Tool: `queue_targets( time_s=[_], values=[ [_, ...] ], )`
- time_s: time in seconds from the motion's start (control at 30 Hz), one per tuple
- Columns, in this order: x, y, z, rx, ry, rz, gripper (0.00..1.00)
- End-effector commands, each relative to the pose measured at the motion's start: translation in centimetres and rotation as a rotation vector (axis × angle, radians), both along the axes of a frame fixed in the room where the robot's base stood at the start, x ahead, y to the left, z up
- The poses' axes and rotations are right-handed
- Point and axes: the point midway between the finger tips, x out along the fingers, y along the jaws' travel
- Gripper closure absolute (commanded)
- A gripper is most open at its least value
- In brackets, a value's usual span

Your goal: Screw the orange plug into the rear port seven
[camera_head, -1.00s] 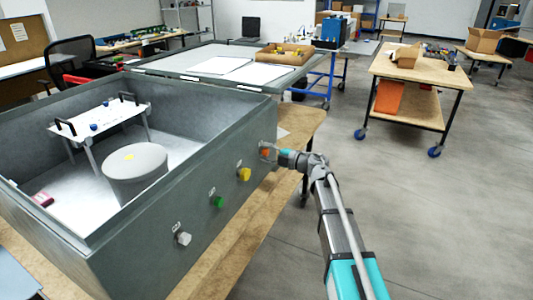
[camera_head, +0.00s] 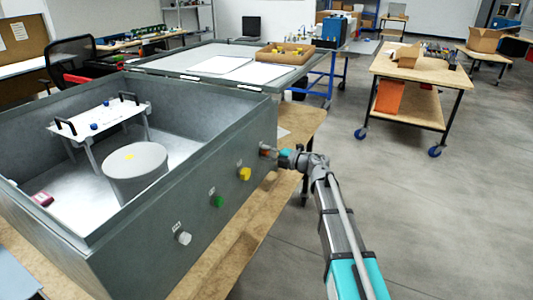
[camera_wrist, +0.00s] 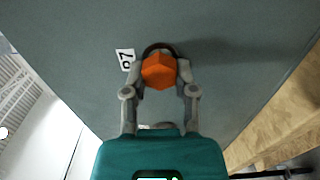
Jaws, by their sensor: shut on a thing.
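The orange plug (camera_wrist: 158,71) sits between the two fingers of my gripper (camera_wrist: 160,78) in the wrist view, and the fingers are shut on it. The plug is at a dark round port (camera_wrist: 160,48) in the grey wall, beside a white label (camera_wrist: 125,59) that seems to read 07. How deep the plug sits in the port is hidden. In the head view my gripper (camera_head: 276,153) is at the right end of the wall of the grey box (camera_head: 215,185), and little of the plug shows there.
Yellow (camera_head: 244,174), green (camera_head: 218,201) and white (camera_head: 184,238) plugs stick out of the same wall to the left. A wooden bench (camera_head: 250,225) carries the box. The floor to the right of my arm is clear.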

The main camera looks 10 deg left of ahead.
Motion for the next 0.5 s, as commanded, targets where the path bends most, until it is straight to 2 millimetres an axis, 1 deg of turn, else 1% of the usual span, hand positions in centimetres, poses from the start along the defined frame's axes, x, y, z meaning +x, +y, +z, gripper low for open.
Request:
queue_targets(
  time_s=[0.5],
  values=[
    [0.21,0.08,0.07,0.031,-0.007,-0.003,1.00]
  ],
)
